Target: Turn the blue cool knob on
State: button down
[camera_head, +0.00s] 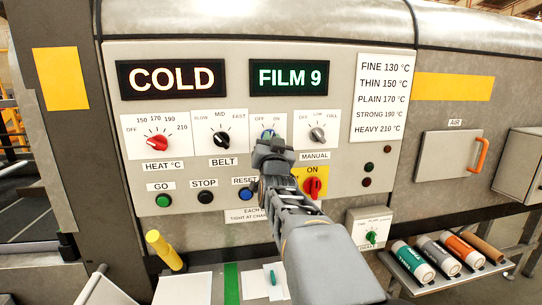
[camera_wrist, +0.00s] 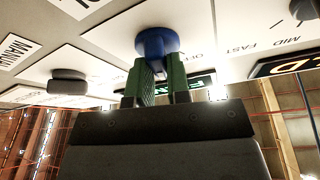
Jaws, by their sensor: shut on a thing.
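The blue cool knob (camera_wrist: 156,42) is on the grey control panel (camera_head: 236,205), on a white plate marked OFF and ON. In the head view only a sliver of the blue knob (camera_head: 267,134) shows above my gripper (camera_head: 270,148), which covers most of it. In the wrist view my gripper (camera_wrist: 160,80) has its two green fingers closed at the knob, one on each side of its grip. The knob's pointer is hidden, so its setting cannot be told.
The red heat knob (camera_head: 157,142), black belt knob (camera_head: 222,142) and grey manual knob (camera_head: 317,134) flank it. A red switch (camera_head: 313,187) on a yellow plate is close below right, beside my arm. Displays read COLD (camera_head: 171,79) and FILM 9 (camera_head: 289,76).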

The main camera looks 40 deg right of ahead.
jog(key=shift+m+g+h+b, duration=0.4)
jog(key=shift+m+g+b, duration=0.15)
jog(key=shift+m, duration=0.95)
jog(key=c, duration=1.1)
grip_release()
jog(key=shift+a, duration=0.1)
